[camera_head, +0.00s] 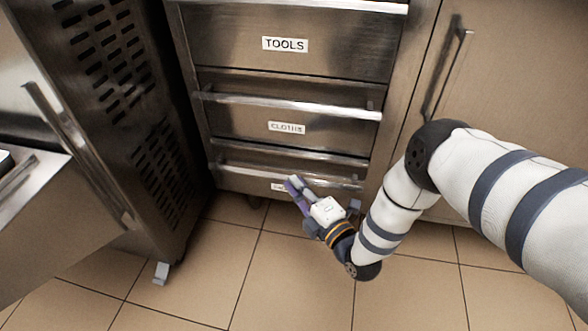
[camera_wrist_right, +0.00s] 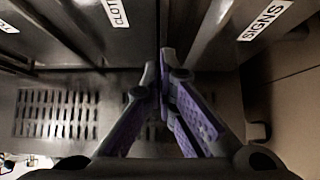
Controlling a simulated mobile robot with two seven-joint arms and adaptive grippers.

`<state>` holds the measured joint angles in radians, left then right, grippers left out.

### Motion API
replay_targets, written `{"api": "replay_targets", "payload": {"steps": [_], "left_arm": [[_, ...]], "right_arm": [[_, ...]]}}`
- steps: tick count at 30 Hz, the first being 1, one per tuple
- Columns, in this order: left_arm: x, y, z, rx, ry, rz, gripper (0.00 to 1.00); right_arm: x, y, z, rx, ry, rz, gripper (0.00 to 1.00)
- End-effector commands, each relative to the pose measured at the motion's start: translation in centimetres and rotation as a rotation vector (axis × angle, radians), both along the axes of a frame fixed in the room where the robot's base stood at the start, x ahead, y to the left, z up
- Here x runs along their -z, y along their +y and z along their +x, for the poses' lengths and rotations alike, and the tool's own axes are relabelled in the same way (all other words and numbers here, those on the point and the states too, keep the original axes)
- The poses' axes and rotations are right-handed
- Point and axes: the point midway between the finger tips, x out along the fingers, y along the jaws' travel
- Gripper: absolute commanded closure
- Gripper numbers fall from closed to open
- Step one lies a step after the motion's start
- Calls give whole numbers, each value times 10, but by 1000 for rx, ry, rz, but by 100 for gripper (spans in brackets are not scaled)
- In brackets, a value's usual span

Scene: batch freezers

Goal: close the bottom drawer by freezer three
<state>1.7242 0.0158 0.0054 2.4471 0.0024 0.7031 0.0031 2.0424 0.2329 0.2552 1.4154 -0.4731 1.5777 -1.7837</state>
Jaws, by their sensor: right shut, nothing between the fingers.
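The bottom drawer (camera_head: 235,180) is the lowest steel front of the stack in the head view. Its label is partly covered by my right gripper there, but its SIGNS label (camera_wrist_right: 265,20) reads clearly in the wrist view. How far the drawer stands out is hard to tell. My right gripper (camera_head: 293,184) is at the drawer's front, near its bar handle (camera_head: 255,174). In the wrist view its purple-padded fingers (camera_wrist_right: 165,66) are together and empty. Contact with the drawer cannot be told. My left gripper is not in view.
Above are the CLOTHS drawer (camera_head: 240,125) and the TOOLS drawer (camera_head: 235,45). A vented steel machine (camera_head: 135,100) stands close on the left, with a foot (camera_head: 161,272) on the tiles. A cabinet door (camera_head: 520,80) is at right. Tiled floor (camera_head: 290,285) in front is free.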

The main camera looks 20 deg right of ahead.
Motion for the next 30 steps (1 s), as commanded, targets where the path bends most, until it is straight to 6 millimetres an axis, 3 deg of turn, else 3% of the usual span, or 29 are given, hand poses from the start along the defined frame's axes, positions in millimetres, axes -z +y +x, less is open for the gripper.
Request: {"api": "replay_targets", "payload": {"steps": [4,9,25,30], "left_arm": [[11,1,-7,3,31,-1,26],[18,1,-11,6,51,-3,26],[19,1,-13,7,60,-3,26],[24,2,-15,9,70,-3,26]], "right_arm": [[5,5,31,1,1,-1,100],[3,-11,53,3,1,-2,100],[0,-18,64,0,1,-3,100],[1,-29,81,1,-2,-4,100]]}}
